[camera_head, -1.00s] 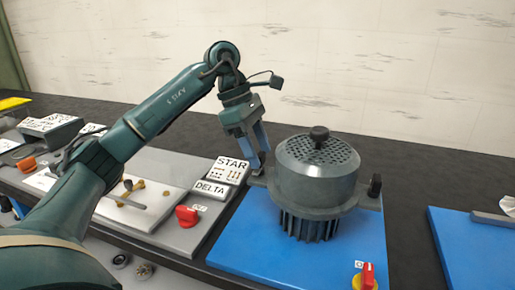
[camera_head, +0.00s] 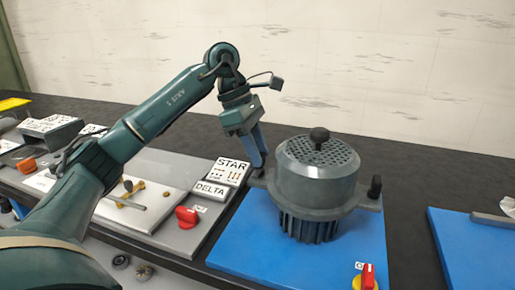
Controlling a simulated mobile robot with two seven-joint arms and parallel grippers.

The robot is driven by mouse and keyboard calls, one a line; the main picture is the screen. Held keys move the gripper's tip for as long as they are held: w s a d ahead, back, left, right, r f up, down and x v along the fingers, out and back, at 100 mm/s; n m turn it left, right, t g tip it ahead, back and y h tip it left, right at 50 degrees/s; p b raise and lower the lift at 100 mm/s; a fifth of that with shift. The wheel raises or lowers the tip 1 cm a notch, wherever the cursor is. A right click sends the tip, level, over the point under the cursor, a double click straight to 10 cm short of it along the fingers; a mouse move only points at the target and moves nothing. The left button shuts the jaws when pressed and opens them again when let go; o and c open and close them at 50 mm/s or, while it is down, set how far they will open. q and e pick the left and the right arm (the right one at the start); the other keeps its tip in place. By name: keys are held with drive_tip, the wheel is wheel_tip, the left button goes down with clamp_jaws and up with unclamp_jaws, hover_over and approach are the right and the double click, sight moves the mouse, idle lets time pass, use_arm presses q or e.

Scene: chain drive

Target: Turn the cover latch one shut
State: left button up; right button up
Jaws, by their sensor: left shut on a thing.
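A grey round cover (camera_head: 316,180) with a perforated top and a black knob (camera_head: 319,136) sits over a dark finned body (camera_head: 308,226) on a blue board (camera_head: 240,248). A black latch (camera_head: 375,187) stands upright on the lug at the cover's right side. My left gripper (camera_head: 259,165) points down at the lug on the cover's left side. It is shut on a latch there, which its fingers mostly hide. My right gripper is not in view.
A red knob (camera_head: 187,217) and a STAR/DELTA sign (camera_head: 221,177) stand to the left. A red-and-yellow switch (camera_head: 367,278) is at the board's front right corner. Another blue board (camera_head: 455,250) lies at the right. Dark table between the boards is clear.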

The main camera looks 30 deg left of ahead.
use_arm(q)
drive_tip(key=n, duration=0.2)
drive_tip(key=n+t, duration=0.1)
drive_tip(key=n, duration=0.1)
drive_tip(key=shift+s+n+t+y, duration=0.2)
drive_tip(key=shift+n+t+y, duration=0.1)
drive_tip(key=shift+n+y, duration=0.1)
drive_tip(key=n+t+y+p, duration=0.1)
drive_tip(key=n, duration=0.3)
drive_tip(key=shift+s+n, duration=0.15)
drive_tip(key=shift+n, duration=0.15)
drive_tip(key=n+y, duration=0.1)
drive_tip(key=n, duration=0.1)
drive_tip(key=n+y, duration=0.1)
drive_tip(key=n, duration=0.1)
drive_tip(key=shift+s+d+t, duration=0.1)
drive_tip(key=shift+d+t, duration=0.05)
drive_tip(key=shift+t, duration=0.25)
drive_tip(key=shift+n+y, duration=0.7)
drive_tip(key=shift+n, duration=1.4)
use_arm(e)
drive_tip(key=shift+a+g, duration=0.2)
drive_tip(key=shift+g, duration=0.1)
use_arm(q)
drive_tip(key=o, duration=1)
